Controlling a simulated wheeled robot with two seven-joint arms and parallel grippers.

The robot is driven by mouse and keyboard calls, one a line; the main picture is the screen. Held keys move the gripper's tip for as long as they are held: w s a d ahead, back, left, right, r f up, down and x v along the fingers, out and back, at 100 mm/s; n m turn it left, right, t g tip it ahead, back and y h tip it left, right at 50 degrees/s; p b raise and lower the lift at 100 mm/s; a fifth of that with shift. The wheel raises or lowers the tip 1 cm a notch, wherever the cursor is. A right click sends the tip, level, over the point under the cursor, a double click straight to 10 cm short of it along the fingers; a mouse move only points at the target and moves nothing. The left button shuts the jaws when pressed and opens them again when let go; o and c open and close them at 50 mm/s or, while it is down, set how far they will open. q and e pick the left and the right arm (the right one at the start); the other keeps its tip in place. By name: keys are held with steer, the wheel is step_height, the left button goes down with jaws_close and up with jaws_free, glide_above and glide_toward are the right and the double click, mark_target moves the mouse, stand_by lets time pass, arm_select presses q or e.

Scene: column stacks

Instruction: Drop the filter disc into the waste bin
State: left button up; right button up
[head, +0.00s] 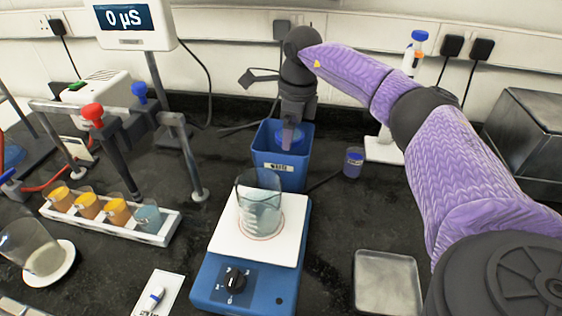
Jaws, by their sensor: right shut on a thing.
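The waste bin (280,178) is a blue open-topped box with a white label on its front, behind the stirrer plate. My right gripper (290,138) points down over the bin, its fingertips at or just inside the mouth. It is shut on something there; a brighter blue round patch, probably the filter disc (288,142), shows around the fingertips. The fingers partly cover it, so its edge and exact height are hard to tell. My left gripper is not in view.
A glass beaker (259,212) stands on the blue-and-white stirrer (248,272) in front of the bin. A small lidded jar (353,163) is right of the bin. A rack of cups (110,212) stands left, a metal tray (387,283) front right.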

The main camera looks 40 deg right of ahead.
steer(key=o, duration=1)
steer(key=shift+c, duration=0.2)
step_height(320, 180, up, 10)
steer(key=p, duration=0.2)
steer(key=shift+s+d+p, duration=0.3)
steer(key=shift+s+p, duration=0.05)
steer(key=shift+s, duration=0.05)
